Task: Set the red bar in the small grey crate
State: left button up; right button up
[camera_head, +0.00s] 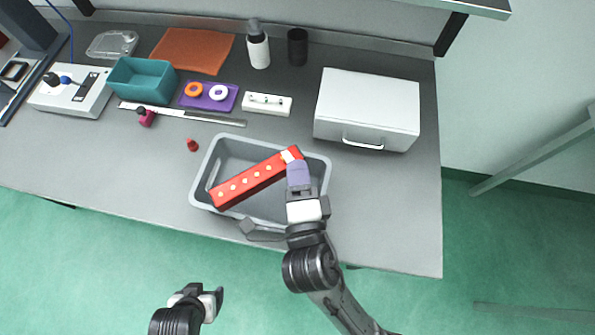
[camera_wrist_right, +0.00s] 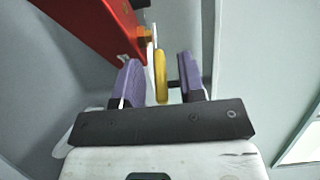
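The red bar (camera_head: 250,182), with several pale knobs along its top, lies diagonally across the small grey crate (camera_head: 203,160). My right gripper (camera_head: 294,165) is at that end. In the right wrist view its purple fingers (camera_wrist_right: 160,85) stand apart, with a yellow disc (camera_wrist_right: 160,75) between them and a gap beside it; the red bar (camera_wrist_right: 95,25) is at upper left. My left gripper (camera_head: 206,292) looks open and empty, in front of the table.
A white box with a handle (camera_head: 368,105) stands right of the crate. A small red piece (camera_head: 192,145) lies to its left. Behind are a white block (camera_head: 266,104), a purple tray (camera_head: 208,103) with rings, a ruler (camera_head: 215,121) and a teal bin (camera_head: 142,82). The table's right front is clear.

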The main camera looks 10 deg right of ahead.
jog(key=shift+r+p, duration=0.5)
jog(key=shift+p, duration=0.1)
jog(key=s+b, duration=0.1)
jog(key=s, duration=0.6)
jog(key=shift+s+a+b, duration=0.25)
jog(key=shift+a+b, duration=0.05)
jog(key=shift+f, duration=0.1)
